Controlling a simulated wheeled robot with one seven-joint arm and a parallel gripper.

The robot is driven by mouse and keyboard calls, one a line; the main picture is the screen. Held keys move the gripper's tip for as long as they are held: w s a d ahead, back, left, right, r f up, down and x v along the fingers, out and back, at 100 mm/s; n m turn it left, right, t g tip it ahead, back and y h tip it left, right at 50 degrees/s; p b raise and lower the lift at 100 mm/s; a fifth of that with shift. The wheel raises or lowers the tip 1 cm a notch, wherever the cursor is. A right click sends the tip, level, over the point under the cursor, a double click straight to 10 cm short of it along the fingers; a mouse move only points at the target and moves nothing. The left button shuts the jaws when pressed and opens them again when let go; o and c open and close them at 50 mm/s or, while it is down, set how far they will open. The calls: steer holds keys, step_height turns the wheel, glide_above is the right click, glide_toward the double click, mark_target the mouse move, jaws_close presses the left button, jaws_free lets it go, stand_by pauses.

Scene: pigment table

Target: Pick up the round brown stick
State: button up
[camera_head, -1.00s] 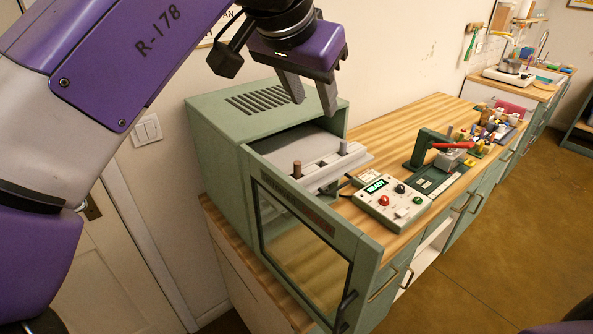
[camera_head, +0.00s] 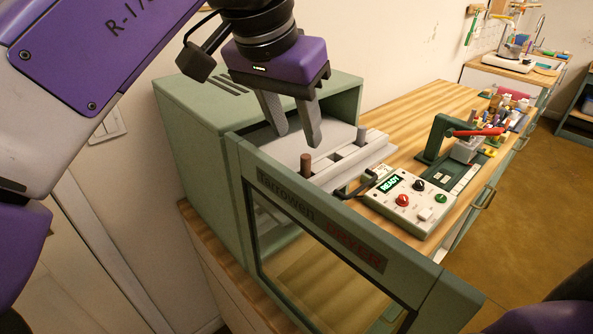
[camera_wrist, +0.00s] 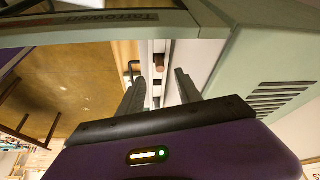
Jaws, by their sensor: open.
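The round brown stick (camera_head: 306,164) stands upright in a pale grey slotted rack (camera_head: 372,160) on the dryer's pulled-out tray. A grey stick (camera_head: 361,135) stands in the same rack, farther right. My gripper (camera_head: 297,140) is open and empty, fingers pointing down, above and a little behind the brown stick, at the dryer's mouth. In the wrist view the brown stick (camera_wrist: 159,63) shows beyond and between the two open fingers (camera_wrist: 158,85), apart from both. The stick's lower end is hidden in the rack.
The green dryer (camera_head: 195,120) stands behind, its glass-paned door (camera_head: 330,235) open in front of the rack. A control box reading READY (camera_head: 410,203) sits to the right, and a green press with a red lever (camera_head: 440,140) stands beyond it.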

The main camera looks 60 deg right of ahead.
mark_target(304, 157)
steer(key=shift+x, duration=3.55)
steer(key=shift+a, duration=0.1)
jaws_close()
